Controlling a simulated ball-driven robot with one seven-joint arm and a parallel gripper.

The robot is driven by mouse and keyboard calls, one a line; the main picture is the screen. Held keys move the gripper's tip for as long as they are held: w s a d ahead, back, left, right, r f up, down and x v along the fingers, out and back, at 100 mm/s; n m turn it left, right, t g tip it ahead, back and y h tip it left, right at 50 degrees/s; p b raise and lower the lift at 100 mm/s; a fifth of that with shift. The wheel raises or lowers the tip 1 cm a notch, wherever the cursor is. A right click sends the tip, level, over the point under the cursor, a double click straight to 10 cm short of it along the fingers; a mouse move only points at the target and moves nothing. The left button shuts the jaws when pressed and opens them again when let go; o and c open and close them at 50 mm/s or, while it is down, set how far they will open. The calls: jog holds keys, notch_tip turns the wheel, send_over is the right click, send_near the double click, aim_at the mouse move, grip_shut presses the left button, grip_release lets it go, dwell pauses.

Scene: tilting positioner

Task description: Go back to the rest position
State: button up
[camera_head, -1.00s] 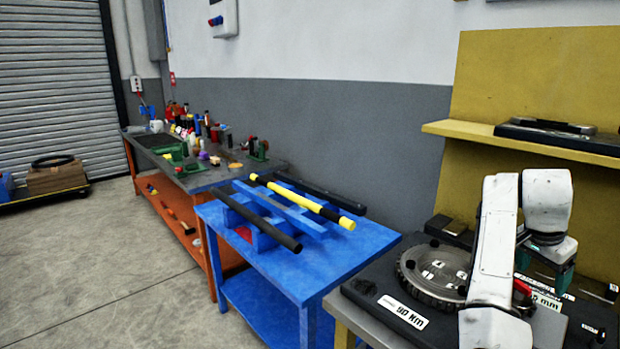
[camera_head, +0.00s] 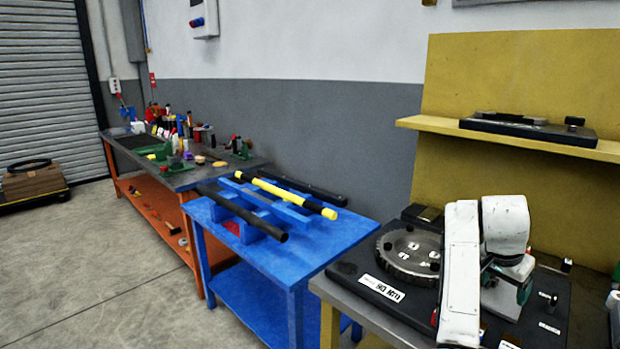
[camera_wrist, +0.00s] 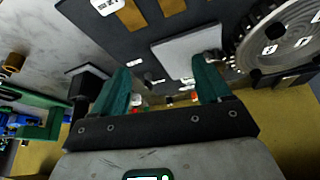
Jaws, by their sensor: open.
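My gripper (camera_wrist: 160,95) shows in the wrist view with its two green fingers spread apart and nothing between them. Beyond the fingers lies a dark board with a light grey plate (camera_wrist: 188,50) and small white labels. In the head view my white arm is folded at the lower right, over the black board (camera_head: 345,265) that carries a round toothed metal disc (camera_head: 412,250). The disc also shows in the wrist view (camera_wrist: 285,50) at the upper right.
A blue table (camera_head: 325,243) with dark and yellow bars on a rack stands left of the board. An orange bench (camera_head: 165,220) with bottles and tools is farther left. A yellow shelf (camera_head: 410,122) holds a black plate behind.

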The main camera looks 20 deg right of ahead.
jog(key=a+f+n, duration=0.1)
jog(key=a+f, duration=0.1)
jog(key=a+f+n, duration=0.1)
jog(key=a+f, duration=0.1)
jog(key=s+a+f+n+t, duration=0.1)
jog(key=a+f, duration=0.1)
jog(key=f, duration=0.1)
jog(key=shift+a+n, duration=0.15)
jog(key=shift+n, duration=0.25)
jog(key=s+a+f+n+t+y, duration=0.1)
jog(key=s+a+f+n+y, duration=0.25)
jog(key=a, duration=0.55)
jog(key=s+a+f+n+t, duration=0.1)
jog(key=s+a+f+n, duration=0.2)
jog(key=s+a+n, duration=0.5)
jog(key=s+a+f+n+t+y, duration=0.15)
jog(key=a+f, duration=0.25)
jog(key=a, duration=0.7)
jog(key=s+d+f+m+g, duration=0.1)
jog(key=s+f+g, duration=0.3)
jog(key=s, duration=0.7)
notch_tip(320, 180, down, 2)
jog(key=shift+d, duration=0.45)
